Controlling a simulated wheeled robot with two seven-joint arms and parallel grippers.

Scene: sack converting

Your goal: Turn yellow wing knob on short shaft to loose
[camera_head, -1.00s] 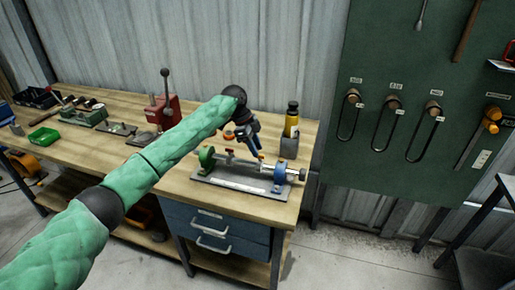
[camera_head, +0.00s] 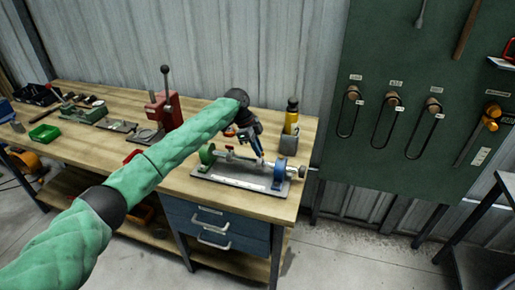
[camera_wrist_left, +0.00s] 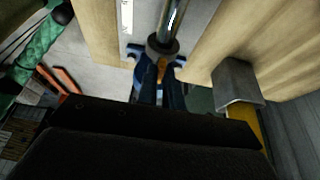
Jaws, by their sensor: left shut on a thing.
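The shaft fixture is a grey plate (camera_head: 232,180) on the workbench, with a green stand (camera_head: 207,155) at its left and a blue stand (camera_head: 279,172) at its right. A short metal shaft runs between the stands. My left gripper (camera_head: 260,158) reaches down from above to the shaft, just left of the blue stand. In the left wrist view its blue fingers (camera_wrist_left: 161,85) are shut on the yellow wing knob (camera_wrist_left: 162,66), of which only a small orange-yellow bit shows between them. A dark collar and the shaft (camera_wrist_left: 170,25) lie just beyond. My right gripper is not in view.
A green tool board (camera_head: 425,75) hangs at right.

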